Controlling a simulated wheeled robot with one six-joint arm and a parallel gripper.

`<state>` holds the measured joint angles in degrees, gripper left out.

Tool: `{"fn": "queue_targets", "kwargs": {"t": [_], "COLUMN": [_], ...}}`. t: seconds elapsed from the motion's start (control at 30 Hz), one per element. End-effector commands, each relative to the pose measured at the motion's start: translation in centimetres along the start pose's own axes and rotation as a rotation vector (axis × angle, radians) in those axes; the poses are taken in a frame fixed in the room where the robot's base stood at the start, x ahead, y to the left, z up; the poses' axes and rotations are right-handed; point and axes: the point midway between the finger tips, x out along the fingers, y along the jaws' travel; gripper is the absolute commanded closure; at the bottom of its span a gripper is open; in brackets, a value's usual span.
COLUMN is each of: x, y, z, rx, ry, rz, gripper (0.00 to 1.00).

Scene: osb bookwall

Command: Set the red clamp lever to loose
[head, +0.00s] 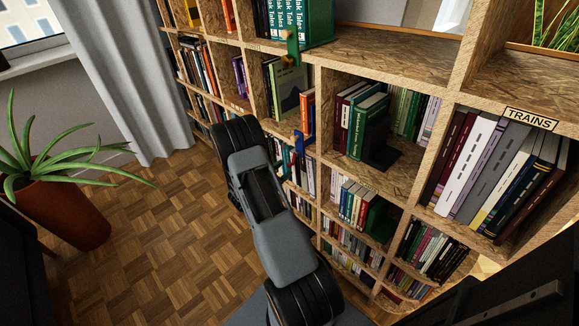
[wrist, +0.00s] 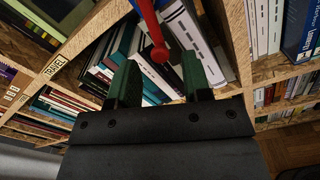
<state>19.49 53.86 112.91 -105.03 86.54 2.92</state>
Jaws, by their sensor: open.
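The red clamp lever (wrist: 149,22) hangs into the top middle of the wrist view, ending in a round red knob. A bit of blue (wrist: 163,4) shows beside its upper end; its mount is cut off by the frame, and I cannot read its setting. My gripper (wrist: 160,62) is open, with its two green-padded fingers apart. The knob appears between the fingertips; I see no finger clearly touching it. In the head view I cannot make out the red lever, and my own arm hides the gripper.
The OSB bookwall (head: 400,60) fills the right side, with books close behind the lever. A blue clamp part (head: 300,143) and a green clamp part (head: 291,48) stick out from shelf edges. A potted plant (head: 62,215) stands left. The parquet floor (head: 170,230) between is clear.

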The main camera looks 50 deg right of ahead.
Motion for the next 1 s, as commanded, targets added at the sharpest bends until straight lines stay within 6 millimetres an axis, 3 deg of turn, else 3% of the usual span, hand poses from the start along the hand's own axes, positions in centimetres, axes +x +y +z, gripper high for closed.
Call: {"fn": "queue_targets", "kwargs": {"t": [0.1, 0.3, 0.7, 1.0], "x": [1.7, 3.2, 3.6, 3.6], "y": [-0.1, -0.1, 0.0, 0.0], "z": [0.0, 0.0, 0.0, 0.0], "rx": [0.001, 0.000, 0.000, 0.000], "ry": [0.000, 0.000, 0.001, 0.000], "rz": [-0.003, -0.002, 0.000, 0.000], "gripper": [0.55, 0.55, 0.55, 0.84]}}
